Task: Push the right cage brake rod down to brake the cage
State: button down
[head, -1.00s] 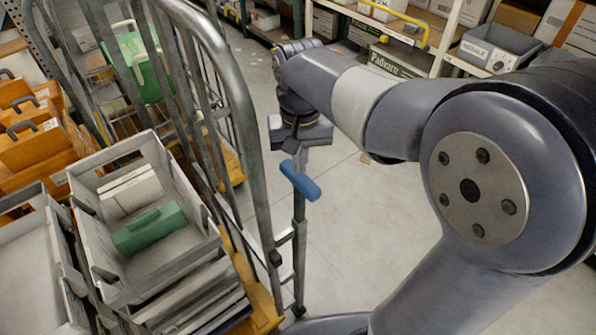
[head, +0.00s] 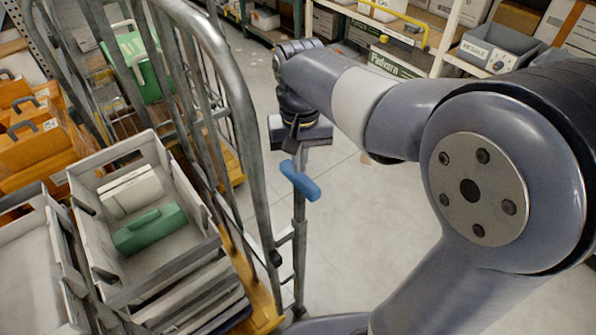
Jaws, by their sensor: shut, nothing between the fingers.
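The cage (head: 246,130) is a grey tubular roll cage at the left, with a wooden base showing at its foot. Its brake rod (head: 299,240) stands upright at the cage's near right corner, topped by a blue handle (head: 299,180). My gripper (head: 300,155) points down from the end of my arm, just above and behind the blue handle in the picture. Its fingers are shut with nothing between them. The fingertips are partly hidden by the handle, and I cannot tell whether they touch it.
Grey crates (head: 150,225) with a green box and a white box stand inside the cage, beside orange cases (head: 42,150). A rack (head: 440,45) with a grey bin (head: 493,47) stands at the back right. The concrete floor (head: 365,220) right of the rod is clear.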

aim_at(300, 179)
jog(key=shift+f+b, duration=2.35)
jog(key=shift+f, duration=1.3)
notch_tip(300, 179, up, 8)
jog(key=p, duration=0.6)
jog(key=shift+f+p, duration=0.25)
jog(key=shift+p, duration=0.1)
jog(key=shift+f, duration=0.2)
notch_tip(300, 179, down, 7)
jog(key=b, duration=0.7)
jog(key=shift+f, duration=0.15)
notch_tip(300, 179, up, 2)
jog(key=shift+r+p, duration=0.1)
jog(key=shift+p, duration=0.65)
